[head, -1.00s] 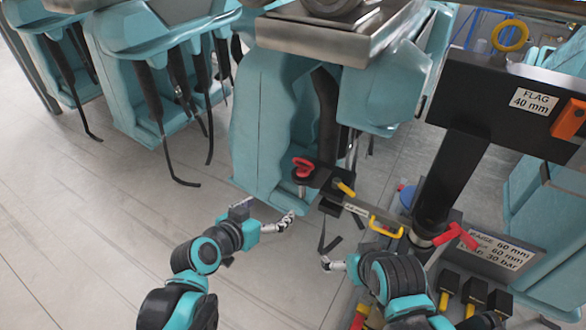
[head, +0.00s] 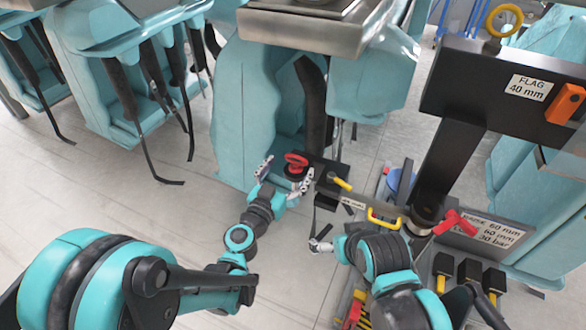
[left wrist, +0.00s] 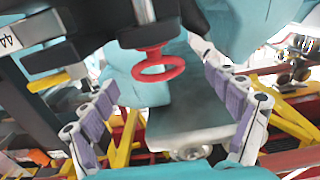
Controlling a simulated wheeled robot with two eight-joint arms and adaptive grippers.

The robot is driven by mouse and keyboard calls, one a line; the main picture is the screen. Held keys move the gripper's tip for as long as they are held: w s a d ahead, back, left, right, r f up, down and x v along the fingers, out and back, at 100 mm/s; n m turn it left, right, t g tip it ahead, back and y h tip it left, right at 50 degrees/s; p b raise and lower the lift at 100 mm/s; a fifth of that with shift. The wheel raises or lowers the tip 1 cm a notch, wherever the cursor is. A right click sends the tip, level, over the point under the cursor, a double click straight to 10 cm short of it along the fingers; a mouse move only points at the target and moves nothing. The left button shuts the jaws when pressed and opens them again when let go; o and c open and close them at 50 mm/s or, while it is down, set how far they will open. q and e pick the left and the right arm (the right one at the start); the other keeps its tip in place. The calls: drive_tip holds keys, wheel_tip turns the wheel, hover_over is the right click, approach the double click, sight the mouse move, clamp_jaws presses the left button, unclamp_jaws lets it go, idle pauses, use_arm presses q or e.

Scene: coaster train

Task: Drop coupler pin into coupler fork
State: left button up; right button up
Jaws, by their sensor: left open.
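A red ring handle (head: 296,159), which looks like the top of the coupler pin, stands at the left end of a black block (head: 326,173). It also shows in the left wrist view as a red ring (left wrist: 158,72) under a dark shaft. My left gripper (head: 287,175) is open, its fingers on either side of the area just below the ring. In the left wrist view its purple-padded fingers (left wrist: 165,100) are wide apart with nothing gripped. My right gripper (head: 320,245) is low near the bench; its finger opening is unclear. I cannot clearly identify the coupler fork.
A yellow-handled bar (head: 383,218) and red lever (head: 454,223) lie right of the block. A black post with a FLAG 40 mm sign (head: 530,87) rises at right. Teal machine housings (head: 262,110) stand behind. The floor (head: 170,215) at left is clear.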

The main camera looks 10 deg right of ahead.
use_arm(q)
drive_tip(key=b+x, duration=0.1)
drive_tip(key=x, duration=0.6)
drive_tip(key=shift+w+d, duration=0.2)
drive_tip(key=shift+d, duration=0.1)
clamp_jaws()
idle(0.6)
